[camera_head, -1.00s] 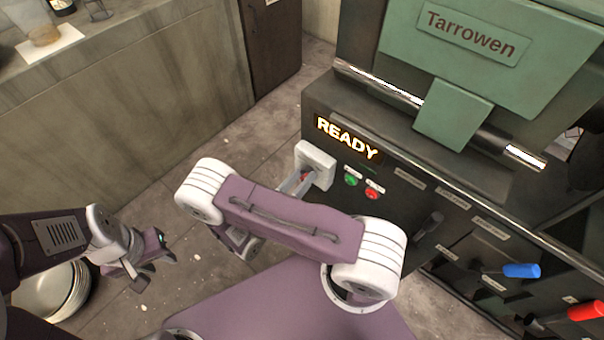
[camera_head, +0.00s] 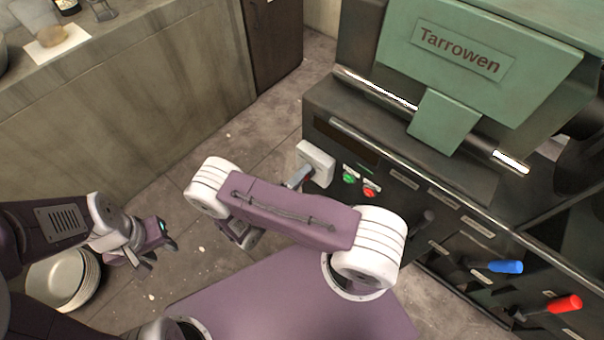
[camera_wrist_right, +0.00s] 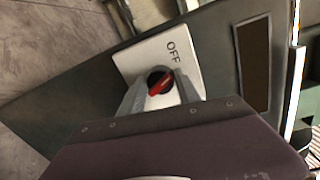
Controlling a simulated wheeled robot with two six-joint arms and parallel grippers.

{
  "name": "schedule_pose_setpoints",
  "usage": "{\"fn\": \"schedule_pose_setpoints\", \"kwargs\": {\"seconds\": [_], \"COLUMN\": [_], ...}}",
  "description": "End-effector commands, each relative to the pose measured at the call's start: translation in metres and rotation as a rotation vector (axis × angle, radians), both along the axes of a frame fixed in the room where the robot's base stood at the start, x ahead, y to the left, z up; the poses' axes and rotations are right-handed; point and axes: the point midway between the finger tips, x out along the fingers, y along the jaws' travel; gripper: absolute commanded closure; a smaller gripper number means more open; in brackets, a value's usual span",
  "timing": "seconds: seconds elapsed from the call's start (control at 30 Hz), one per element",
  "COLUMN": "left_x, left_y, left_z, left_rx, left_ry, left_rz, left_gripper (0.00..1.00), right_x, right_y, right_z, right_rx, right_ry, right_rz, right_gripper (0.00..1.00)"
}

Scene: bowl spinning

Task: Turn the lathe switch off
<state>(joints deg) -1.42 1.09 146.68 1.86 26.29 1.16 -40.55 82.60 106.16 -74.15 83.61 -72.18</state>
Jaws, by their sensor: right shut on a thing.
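The lathe (camera_head: 400,130) is the dark machine with a green cover at the right of the head view. Its switch plate (camera_head: 322,158) is a white block on the front-left corner. In the right wrist view, the plate (camera_wrist_right: 198,60) reads OFF, and a red and black knob (camera_wrist_right: 158,83) sits between the fingers of my right gripper (camera_wrist_right: 160,90). The fingers are shut on the knob, one at each side. In the head view, my right gripper (camera_head: 299,177) reaches the plate, partly hidden by my arm. My left gripper (camera_head: 152,245) hangs over the floor at left, its fingers apart and empty.
Green (camera_head: 349,178) and red (camera_head: 370,191) buttons sit right of the switch plate. Blue (camera_head: 505,267) and red (camera_head: 564,304) handles stick out lower right. A stack of bowls (camera_head: 62,279) stands at lower left. A counter (camera_head: 130,100) lines the back left.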

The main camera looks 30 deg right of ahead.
Motion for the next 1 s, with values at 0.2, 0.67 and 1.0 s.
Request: {"fn": "schedule_pose_setpoints", "kwargs": {"seconds": [0.2,0.67,1.0], "left_x": [0.0000,0.0000,0.0000], "left_y": [0.0000,0.0000,0.0000], "left_z": [0.0034,0.0049,0.0050], "left_rx": [0.000,0.000,0.000], "left_ry": [0.000,0.000,0.000], "left_rz": [0.000,0.000,0.000], "left_gripper": [0.64,0.64,0.64], "right_x": [0.0008,0.0012,0.0011], "right_y": [0.0003,0.0004,0.0004], "right_z": [0.0004,-0.0003,-0.0003], "right_rx": [-0.064,-0.137,-0.146], "right_ry": [0.153,0.328,0.346], "right_rz": [0.001,0.000,0.001], "right_gripper": [1.00,1.00,1.00]}}
